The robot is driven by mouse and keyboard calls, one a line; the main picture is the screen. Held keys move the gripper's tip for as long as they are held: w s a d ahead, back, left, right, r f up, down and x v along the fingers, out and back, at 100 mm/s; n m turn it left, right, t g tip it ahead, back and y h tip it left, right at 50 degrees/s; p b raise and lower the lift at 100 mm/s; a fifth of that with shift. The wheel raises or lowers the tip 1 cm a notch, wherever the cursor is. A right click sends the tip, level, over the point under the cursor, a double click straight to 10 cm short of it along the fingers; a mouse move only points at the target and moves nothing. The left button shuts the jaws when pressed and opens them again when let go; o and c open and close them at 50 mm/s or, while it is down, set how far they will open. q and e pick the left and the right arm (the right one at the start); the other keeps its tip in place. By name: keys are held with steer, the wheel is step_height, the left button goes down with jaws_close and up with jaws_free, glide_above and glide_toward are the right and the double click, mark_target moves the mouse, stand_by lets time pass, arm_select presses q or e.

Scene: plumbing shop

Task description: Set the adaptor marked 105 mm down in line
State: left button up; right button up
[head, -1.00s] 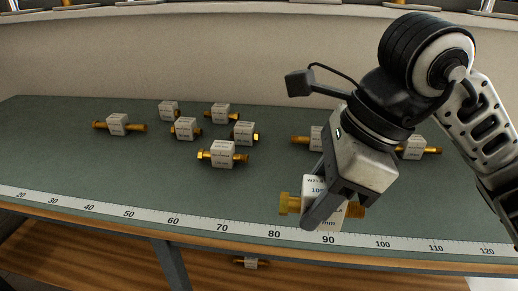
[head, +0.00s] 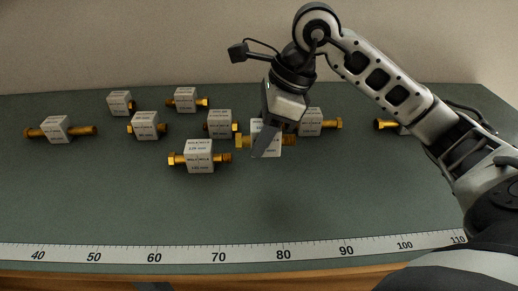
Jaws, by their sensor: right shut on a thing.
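My right gripper (head: 262,152) is shut on an adaptor (head: 273,146), a white block with brass ends. Its label is partly covered by a finger and too small to read now. The held adaptor is just right of the front adaptor (head: 200,156) and in front of another adaptor (head: 312,121). I cannot tell whether it touches the green bench top (head: 330,200). My left gripper is not in view.
Several other adaptors stand on the bench: far left (head: 55,129), back (head: 185,99) and (head: 120,102), middle (head: 145,125) and (head: 219,122). One at right (head: 386,125) is partly behind my arm. A ruler strip (head: 250,252) runs along the front edge; the bench before it is clear.

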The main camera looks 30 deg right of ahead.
steer(key=shift+w+d+f, duration=0.3)
steer(key=shift+w+f, duration=0.2)
steer(key=shift+f, duration=0.15)
steer(key=shift+w+d+f, duration=0.25)
steer(key=shift+w+f, duration=0.2)
steer(key=shift+f, duration=0.15)
steer(key=shift+w+d+f, duration=0.1)
steer(key=shift+w+f, duration=0.1)
steer(key=shift+f, duration=0.8)
steer(key=shift+w+d+f, duration=0.1)
steer(key=shift+w+f, duration=0.05)
steer(key=shift+f, duration=0.85)
steer(key=shift+f, duration=0.1)
steer(key=o, duration=1.1)
steer(key=shift+c, duration=0.2)
steer(key=v, duration=1.2)
steer(key=shift+p, duration=0.3)
steer(key=shift+s, duration=0.15)
